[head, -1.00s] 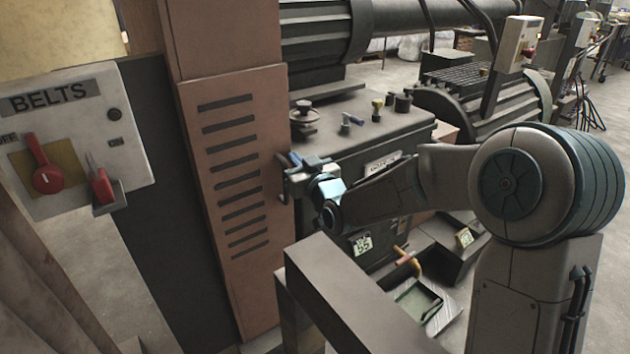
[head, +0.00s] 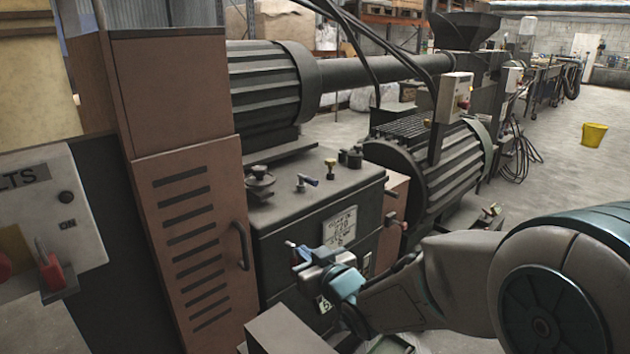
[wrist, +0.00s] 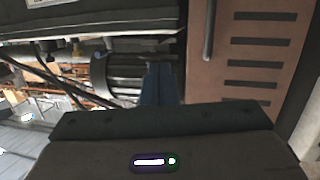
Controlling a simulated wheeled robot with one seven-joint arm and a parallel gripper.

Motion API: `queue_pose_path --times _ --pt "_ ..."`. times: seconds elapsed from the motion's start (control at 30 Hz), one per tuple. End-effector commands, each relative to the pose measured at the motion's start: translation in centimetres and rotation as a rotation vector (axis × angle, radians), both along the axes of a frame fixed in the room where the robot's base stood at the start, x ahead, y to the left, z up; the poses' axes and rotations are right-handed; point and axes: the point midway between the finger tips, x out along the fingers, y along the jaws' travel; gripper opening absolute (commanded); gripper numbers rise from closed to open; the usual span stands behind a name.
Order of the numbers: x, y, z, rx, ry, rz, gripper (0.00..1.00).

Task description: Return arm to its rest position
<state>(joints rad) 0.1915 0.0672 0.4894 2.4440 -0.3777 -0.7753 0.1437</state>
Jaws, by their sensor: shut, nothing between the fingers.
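My gripper (head: 302,254) is at the end of my arm, which reaches in from the lower right of the head view. It is in front of the dark gearbox housing (head: 275,235) with the white label plate, apart from the brown cabinet's door handle (head: 242,245). Its fingers show as a blue-grey shape in the wrist view (wrist: 158,84), close together with nothing between them. The brown slotted cabinet door (head: 197,225) is at the left and looks shut. The door and its handle also show in the wrist view (wrist: 210,30).
The large ribbed motor (head: 440,165) stands behind. Open floor and a yellow bucket (head: 594,135) are at the right.

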Motion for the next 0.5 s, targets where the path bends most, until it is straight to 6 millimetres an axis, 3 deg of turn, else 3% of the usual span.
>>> queue_pose_path --times 0.03,0.27,0.5 --pt "-0.1 -1.3 1.6 -0.046 0.035 -0.044 0.00" --pt "-2.2 -8.4 3.4 -0.227 0.282 -0.268 0.00" --pt "-8.0 -14.9 6.3 -0.311 0.579 -0.458 0.00"
